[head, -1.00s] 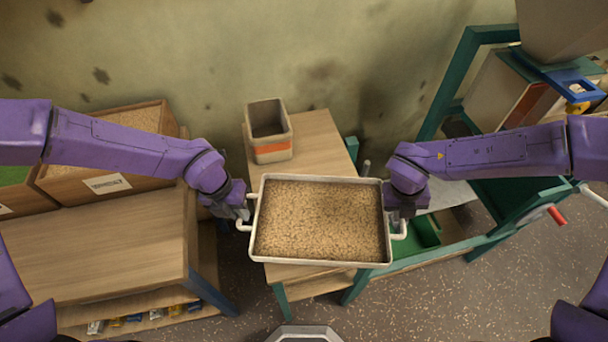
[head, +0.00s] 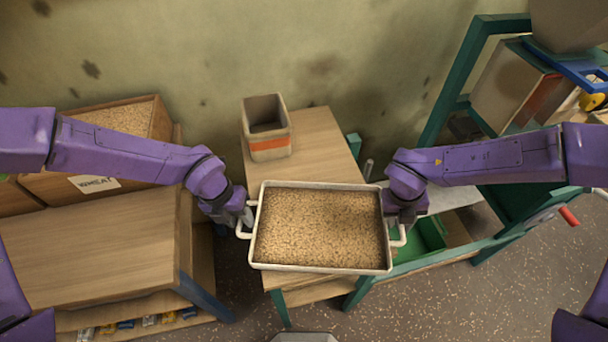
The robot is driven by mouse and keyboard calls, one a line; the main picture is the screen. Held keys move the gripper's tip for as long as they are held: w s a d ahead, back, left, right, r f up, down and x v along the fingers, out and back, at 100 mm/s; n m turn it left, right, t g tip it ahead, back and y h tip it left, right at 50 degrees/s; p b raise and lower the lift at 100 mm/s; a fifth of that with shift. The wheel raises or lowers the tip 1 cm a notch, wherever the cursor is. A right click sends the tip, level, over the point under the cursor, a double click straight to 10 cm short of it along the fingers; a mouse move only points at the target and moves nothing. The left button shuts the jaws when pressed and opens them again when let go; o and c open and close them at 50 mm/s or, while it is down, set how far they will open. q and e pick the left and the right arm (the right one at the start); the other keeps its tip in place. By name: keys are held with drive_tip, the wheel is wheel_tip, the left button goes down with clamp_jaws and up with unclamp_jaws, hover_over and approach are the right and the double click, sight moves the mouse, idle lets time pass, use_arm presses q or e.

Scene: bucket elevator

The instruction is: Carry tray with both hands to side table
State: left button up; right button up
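The white tray (head: 320,270) is full of tan grain and appears level, held in the air in front of me. It overlaps the near part of a small wooden table (head: 318,148) in the head view. My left gripper (head: 240,222) is at the white handle on the tray's left side and appears closed on it. My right gripper (head: 400,226) is at the handle on the right side and also appears closed on it. The fingertips are partly hidden by the wrists and the tray rim.
A beige bin with an orange band (head: 268,148) stands on the small table's far left. A wooden bench (head: 90,240) with a grain-filled crate (head: 120,120) is at left. A green-framed machine (head: 470,80) with a red-handled crank (head: 568,216) is at right. A green bin (head: 428,232) sits low beside the table.

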drive_tip(key=shift+r, duration=0.45)
use_arm(q)
wheel_tip(320, 180, up, 12)
drive_tip(key=a, duration=0.2)
drive_tip(key=shift+w+a+f, duration=0.15)
use_arm(e)
wheel_tip(320, 180, up, 11)
drive_tip(key=a, duration=0.2)
drive_tip(key=shift+a, duration=0.15)
